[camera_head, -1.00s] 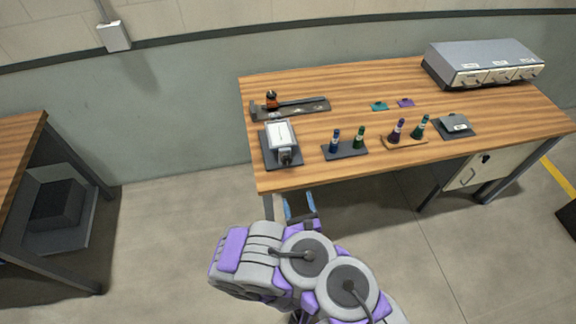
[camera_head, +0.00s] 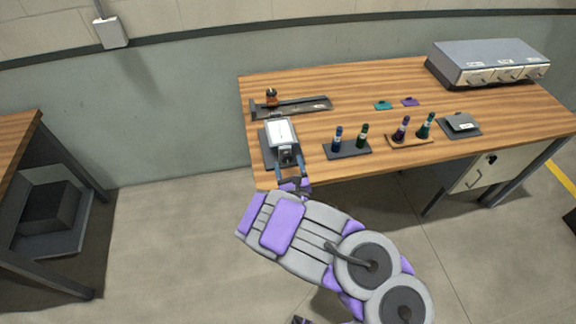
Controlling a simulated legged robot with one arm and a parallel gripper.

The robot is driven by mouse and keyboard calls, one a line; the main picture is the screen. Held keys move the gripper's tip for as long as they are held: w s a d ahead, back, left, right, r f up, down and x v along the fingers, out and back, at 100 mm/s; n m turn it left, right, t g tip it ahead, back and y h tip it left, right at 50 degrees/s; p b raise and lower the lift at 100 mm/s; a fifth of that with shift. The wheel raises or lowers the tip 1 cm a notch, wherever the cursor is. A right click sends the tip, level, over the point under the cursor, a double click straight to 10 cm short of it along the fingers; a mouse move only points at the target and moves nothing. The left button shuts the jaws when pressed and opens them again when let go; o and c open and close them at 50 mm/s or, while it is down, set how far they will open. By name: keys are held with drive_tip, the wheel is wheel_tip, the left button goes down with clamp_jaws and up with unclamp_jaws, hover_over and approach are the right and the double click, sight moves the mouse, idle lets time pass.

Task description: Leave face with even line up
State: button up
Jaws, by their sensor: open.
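A grey device with a white top face (camera_head: 283,133) stands on a dark base (camera_head: 266,152) at the table's front left corner. A small knob-like part (camera_head: 287,153) sits at its front end. My gripper (camera_head: 288,168) is open at that front end, with its blue-tipped fingers on either side of or just before the small part. I cannot tell whether they touch it. Any line on the white face is too small to make out.

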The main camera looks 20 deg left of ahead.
drive_tip(key=shift+w+a, duration=0.35)
drive_tip(key=shift+w, duration=0.3)
drive_tip(key=shift+c, duration=0.2)
drive_tip(key=c, duration=1)
